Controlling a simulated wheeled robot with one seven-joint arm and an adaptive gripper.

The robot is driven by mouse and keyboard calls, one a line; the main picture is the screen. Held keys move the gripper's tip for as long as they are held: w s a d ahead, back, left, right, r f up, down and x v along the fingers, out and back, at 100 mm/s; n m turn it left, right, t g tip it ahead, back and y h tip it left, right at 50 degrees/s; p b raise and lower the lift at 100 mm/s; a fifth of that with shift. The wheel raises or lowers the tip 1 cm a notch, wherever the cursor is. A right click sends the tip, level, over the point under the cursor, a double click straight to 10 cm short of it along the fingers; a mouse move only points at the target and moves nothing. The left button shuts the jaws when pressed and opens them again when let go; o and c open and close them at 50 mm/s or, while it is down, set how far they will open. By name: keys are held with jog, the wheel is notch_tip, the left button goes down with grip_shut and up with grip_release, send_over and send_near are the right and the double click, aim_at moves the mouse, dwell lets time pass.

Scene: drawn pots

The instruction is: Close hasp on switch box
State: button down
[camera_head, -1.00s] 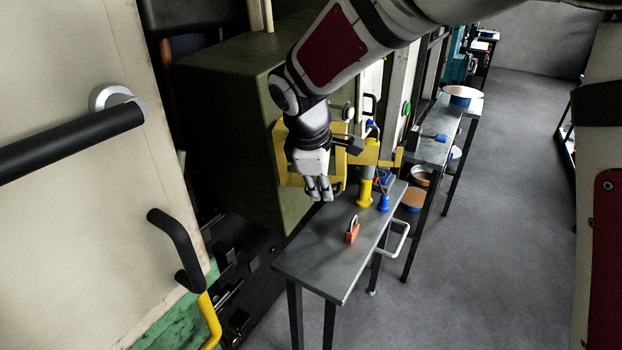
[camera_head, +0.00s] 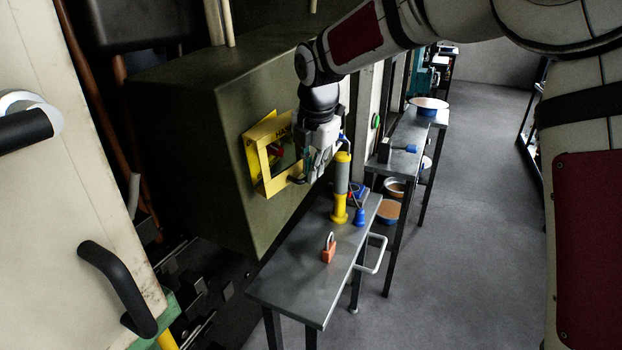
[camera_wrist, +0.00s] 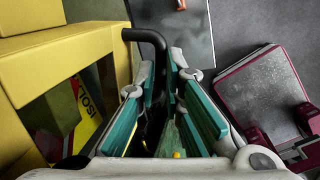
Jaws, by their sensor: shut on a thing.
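The switch box is a large olive-green cabinet (camera_head: 190,130) with a yellow fitting (camera_head: 254,168) on its face. The fitting is also large at the left of the wrist view (camera_wrist: 60,62), with a printed label behind it. My gripper (camera_head: 303,178) is beside the fitting's right end. In the wrist view my green-padded fingers (camera_wrist: 168,105) are closed around a black bent bar (camera_wrist: 148,38), which runs from the yellow fitting down between them. I cannot tell whether this bar is the hasp itself. The gripped part is mostly hidden by the fingers.
A narrow metal table (camera_head: 300,275) stands in front of the box. It holds an orange padlock (camera_head: 329,250), a yellow-and-grey cylinder (camera_head: 341,185) and a blue item (camera_head: 360,216). A pale cabinet is at the left. Grey floor (camera_head: 440,250) is open to the right.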

jog(key=shift+w+a+r+n+g+y+b, duration=0.1)
jog(key=shift+w+a+n+b, duration=0.15)
jog(key=shift+w+n, duration=0.35)
jog(key=shift+w+a+r+n+g+y+b, duration=0.1)
jog(key=shift+w+n+b, duration=0.2)
jog(key=shift+w+n, duration=0.3)
jog(key=shift+w+a+n+g+y+b, duration=0.1)
jog(key=shift+w+a+n+b, duration=0.15)
jog(key=shift+w+n, duration=0.35)
jog(key=shift+w, duration=0.15)
jog(key=c, duration=1.7)
grip_release()
jog(key=shift+r, duration=0.1)
jog(key=v, duration=1.2)
